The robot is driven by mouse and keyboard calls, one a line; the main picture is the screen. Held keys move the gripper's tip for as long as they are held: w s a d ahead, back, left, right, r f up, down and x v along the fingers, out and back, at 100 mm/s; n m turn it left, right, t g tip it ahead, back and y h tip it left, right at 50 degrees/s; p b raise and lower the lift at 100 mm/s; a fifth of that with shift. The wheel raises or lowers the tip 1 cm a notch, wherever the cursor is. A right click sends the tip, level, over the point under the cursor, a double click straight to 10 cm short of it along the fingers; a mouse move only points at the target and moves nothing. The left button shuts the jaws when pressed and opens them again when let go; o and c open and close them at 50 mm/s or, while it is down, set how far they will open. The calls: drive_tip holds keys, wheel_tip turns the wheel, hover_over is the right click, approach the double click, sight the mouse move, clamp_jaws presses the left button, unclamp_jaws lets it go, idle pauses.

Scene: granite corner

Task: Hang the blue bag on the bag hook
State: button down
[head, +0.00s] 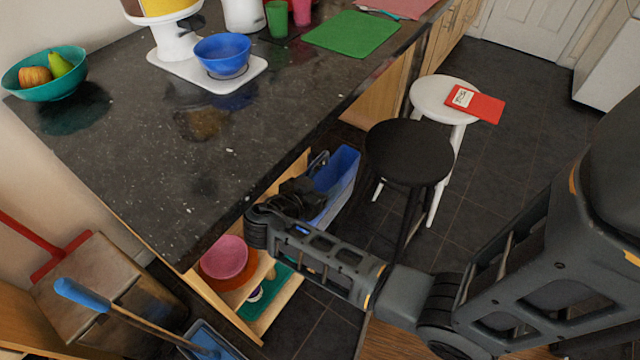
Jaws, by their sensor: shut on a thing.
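The blue bag (343,172) hangs beside the counter's long edge, to the left of the black stool. It looks like an open-topped, narrow bag with a dark handle at its near left side. My gripper (314,184) is at the bag's left side, shut on it; the fingertips are dark and partly hidden, so the exact grip point cannot be told. My wrist and arm hide part of the bag's lower left. I cannot make out the bag hook in this view.
The dark counter (150,120) overhangs a wooden shelf with pink and orange bowls (225,258). A black stool (408,152) stands just right of the bag, with a white stool (432,97) holding a red booklet (476,104) behind. Open tiled floor lies farther right.

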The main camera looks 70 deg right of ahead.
unclamp_jaws()
drive_tip(key=b+v, duration=0.1)
drive_tip(key=v, duration=0.6)
drive_tip(key=shift+a, duration=0.25)
drive_tip(key=shift+s+r, duration=0.1)
